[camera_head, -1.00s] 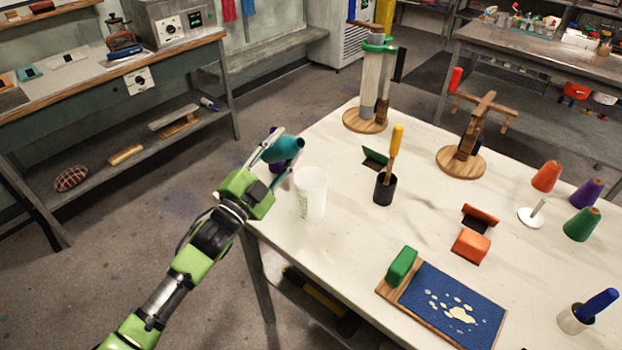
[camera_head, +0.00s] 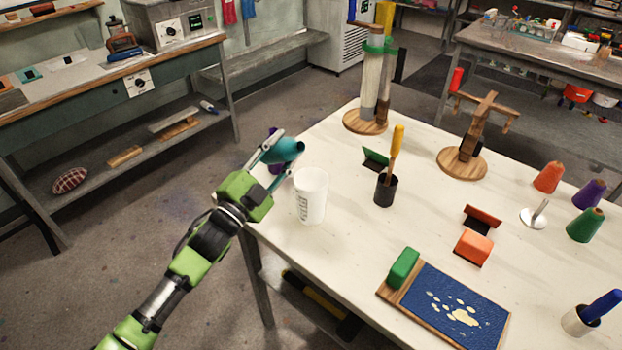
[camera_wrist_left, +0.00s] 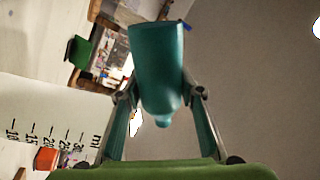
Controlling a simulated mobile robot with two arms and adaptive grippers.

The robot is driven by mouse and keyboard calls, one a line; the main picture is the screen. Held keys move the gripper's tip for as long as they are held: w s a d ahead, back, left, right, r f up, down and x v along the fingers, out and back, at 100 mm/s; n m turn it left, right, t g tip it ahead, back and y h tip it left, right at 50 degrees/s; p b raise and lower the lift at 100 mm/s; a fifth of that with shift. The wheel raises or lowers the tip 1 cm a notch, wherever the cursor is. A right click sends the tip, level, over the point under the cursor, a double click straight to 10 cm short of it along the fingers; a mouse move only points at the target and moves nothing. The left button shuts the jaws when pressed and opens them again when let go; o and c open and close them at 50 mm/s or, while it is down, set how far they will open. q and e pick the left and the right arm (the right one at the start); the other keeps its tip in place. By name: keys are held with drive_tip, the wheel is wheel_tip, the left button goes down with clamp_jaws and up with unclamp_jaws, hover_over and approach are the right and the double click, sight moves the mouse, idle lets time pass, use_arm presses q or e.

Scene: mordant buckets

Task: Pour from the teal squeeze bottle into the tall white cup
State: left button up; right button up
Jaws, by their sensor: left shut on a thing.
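The teal squeeze bottle (camera_head: 287,149) is held in my left gripper (camera_head: 272,151), above the table's left corner. It lies tilted in the head view, and part of it is hidden by the fingers. In the left wrist view the bottle (camera_wrist_left: 157,60) sits between both fingers. The tall white cup (camera_head: 311,196) stands upright on the table, just right of and below the gripper. Its measuring marks face left. The cup also fills the lower left of the wrist view (camera_wrist_left: 40,110). I cannot see whether anything flows from the bottle. My right gripper is not in view.
Right of the cup stand a black holder (camera_head: 385,190) with a yellow-handled tool and a small green piece (camera_head: 376,158). A blue mat board (camera_head: 452,308) with a green block lies at the front. Wooden-based stands and coloured cones are farther right.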

use_arm(q)
drive_tip(key=shift+w+a+f+m+h+b, duration=0.15)
drive_tip(key=shift+m+h+b, duration=0.1)
drive_tip(key=shift+m+b, duration=0.4)
drive_tip(key=shift+s+f+m+h+b, duration=0.15)
drive_tip(key=shift+m+h+b, duration=0.15)
drive_tip(key=shift+m+b, duration=0.4)
drive_tip(key=shift+w+a+f+m+h+b, duration=0.15)
drive_tip(key=shift+m+h+b, duration=0.1)
drive_tip(key=shift+m+b, duration=0.4)
idle(2.7)
drive_tip(key=shift+s+d+r+m+g+h, duration=0.2)
drive_tip(key=shift+d+r+m+h, duration=0.1)
drive_tip(key=shift+m, duration=0.4)
drive_tip(key=shift+s+d+r+m+g+h, duration=0.1)
drive_tip(key=shift+d+r+m+g+h, duration=0.15)
drive_tip(key=shift+m, duration=0.45)
idle(1.9)
